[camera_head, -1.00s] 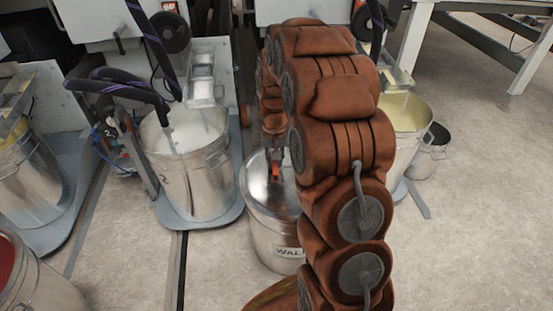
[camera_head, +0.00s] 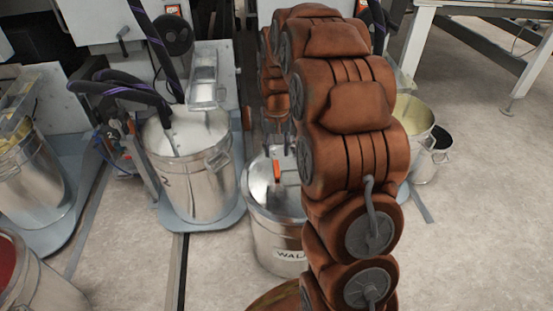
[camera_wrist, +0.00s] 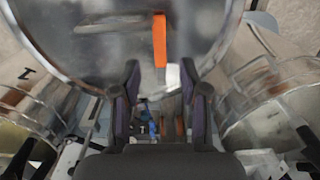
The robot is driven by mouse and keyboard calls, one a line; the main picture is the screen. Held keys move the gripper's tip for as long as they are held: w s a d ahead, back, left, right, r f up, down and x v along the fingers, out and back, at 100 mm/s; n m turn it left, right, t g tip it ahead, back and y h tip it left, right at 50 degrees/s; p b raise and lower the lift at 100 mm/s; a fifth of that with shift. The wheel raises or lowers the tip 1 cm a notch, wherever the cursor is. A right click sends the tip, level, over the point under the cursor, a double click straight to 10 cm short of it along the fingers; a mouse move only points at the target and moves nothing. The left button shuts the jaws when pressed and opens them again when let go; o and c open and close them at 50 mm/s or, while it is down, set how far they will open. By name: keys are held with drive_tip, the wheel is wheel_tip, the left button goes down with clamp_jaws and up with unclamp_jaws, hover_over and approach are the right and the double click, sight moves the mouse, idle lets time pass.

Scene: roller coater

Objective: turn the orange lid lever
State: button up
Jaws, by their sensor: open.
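The orange lid lever (camera_head: 277,170) stands on the shiny metal lid (camera_head: 258,183) of a lidded bucket (camera_head: 275,240) in the head view. In the wrist view the orange lever (camera_wrist: 160,40) shows at the top centre, in front of the lid (camera_wrist: 110,55). My gripper (camera_wrist: 163,75) is open, its two dark fingers apart, with the lower end of the lever appearing between and just beyond the fingertips. I cannot tell whether they touch. In the head view my gripper (camera_head: 280,140) is partly hidden by my arm, just above the lid.
An open bucket of white liquid (camera_head: 195,170) stands left of the lidded one, with dark hoses (camera_head: 120,88) above it. A bucket of yellowish liquid (camera_head: 415,115) and a small bucket (camera_head: 437,142) stand at right. The front floor (camera_head: 470,240) is clear.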

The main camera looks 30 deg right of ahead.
wheel_tip(320, 180, up, 6)
drive_tip(key=shift+f, duration=0.15)
idle(0.5)
drive_tip(key=s+a+r+n+p, duration=0.1)
drive_tip(key=s+a+r+p, duration=0.4)
drive_tip(key=s+r+p, duration=0.6)
drive_tip(key=s+a+r+n+g+p, duration=0.1)
drive_tip(key=s+a+r+n+p, duration=0.1)
drive_tip(key=s+a+r+p, duration=0.4)
drive_tip(key=s+a+r+n+p, duration=0.2)
drive_tip(key=s+a+r+p, duration=0.3)
drive_tip(key=s+r+p, duration=1.1)
wheel_tip(320, 180, up, 9)
drive_tip(key=p, duration=0.8)
drive_tip(key=shift+a+g, duration=0.25)
drive_tip(key=shift+g, duration=0.15)
